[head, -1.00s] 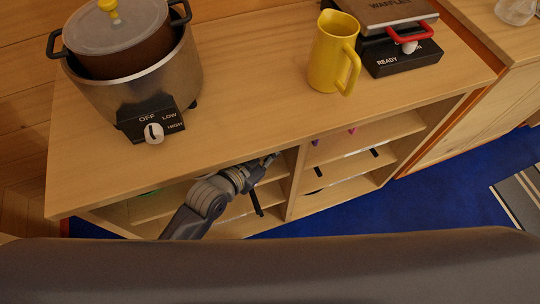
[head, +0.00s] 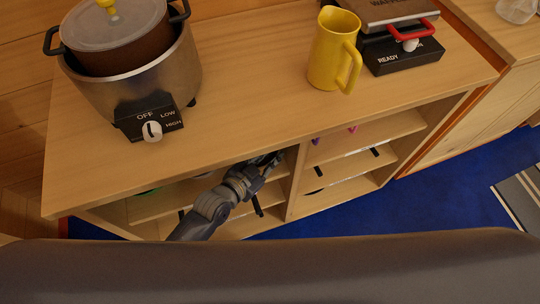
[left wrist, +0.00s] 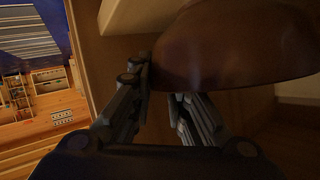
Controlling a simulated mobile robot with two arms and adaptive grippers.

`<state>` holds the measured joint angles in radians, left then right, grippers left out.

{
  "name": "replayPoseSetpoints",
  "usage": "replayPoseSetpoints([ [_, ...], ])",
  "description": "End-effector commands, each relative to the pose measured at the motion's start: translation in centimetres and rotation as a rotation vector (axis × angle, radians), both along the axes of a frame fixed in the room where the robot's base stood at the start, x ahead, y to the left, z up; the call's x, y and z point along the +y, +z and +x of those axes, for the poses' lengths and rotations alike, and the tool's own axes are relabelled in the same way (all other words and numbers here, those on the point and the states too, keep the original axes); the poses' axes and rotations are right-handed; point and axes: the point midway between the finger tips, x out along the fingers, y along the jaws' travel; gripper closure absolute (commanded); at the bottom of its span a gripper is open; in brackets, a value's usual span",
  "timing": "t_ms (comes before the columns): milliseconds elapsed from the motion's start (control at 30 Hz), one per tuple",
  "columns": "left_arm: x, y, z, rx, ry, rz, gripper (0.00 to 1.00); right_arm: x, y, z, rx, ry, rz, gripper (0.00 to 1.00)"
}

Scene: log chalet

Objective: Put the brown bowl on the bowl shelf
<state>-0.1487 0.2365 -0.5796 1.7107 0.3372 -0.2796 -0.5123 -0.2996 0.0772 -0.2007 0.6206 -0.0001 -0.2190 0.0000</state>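The brown bowl (left wrist: 235,45) fills the upper right of the left wrist view, close to the camera. My left gripper (left wrist: 163,85) has one finger at the bowl's left edge, and the bowl hides the tip of the other finger. It appears shut on the bowl's edge. In the head view my left gripper (head: 268,163) reaches under the counter top into the left bay of the open shelf unit (head: 290,190), near the middle divider. The bowl is hidden there by the counter top. My right gripper is not in view.
On the counter stand a slow cooker (head: 130,60), a yellow mug (head: 332,50) and a waffle maker (head: 400,50). The counter's front edge overhangs my left arm. The right bay's shelves (head: 365,140) hold small, partly hidden items. Blue carpet (head: 420,205) lies in front.

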Motion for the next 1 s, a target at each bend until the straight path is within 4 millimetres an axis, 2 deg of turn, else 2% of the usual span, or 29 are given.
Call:
replayPoseSetpoints([
  [33, 0.0, 0.0, 0.0, 0.001, 0.0, 0.001, 0.76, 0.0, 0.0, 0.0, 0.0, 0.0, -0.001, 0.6],
  [100, 0.0, 0.0, 0.0, 0.001, 0.0, 0.001, 0.63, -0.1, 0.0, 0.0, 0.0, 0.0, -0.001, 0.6],
  [533, 0.4, 0.4, -0.4, 0.001, 0.0, 0.001, 0.63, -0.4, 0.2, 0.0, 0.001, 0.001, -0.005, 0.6],
  [667, 1.5, 1.1, -1.9, 0.003, 0.0, 0.002, 0.63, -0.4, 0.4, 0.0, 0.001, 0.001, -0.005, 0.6],
  [1000, 5.5, 3.8, -7.1, 0.002, -0.002, 0.002, 0.63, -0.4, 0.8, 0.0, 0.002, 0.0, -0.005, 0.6],
])
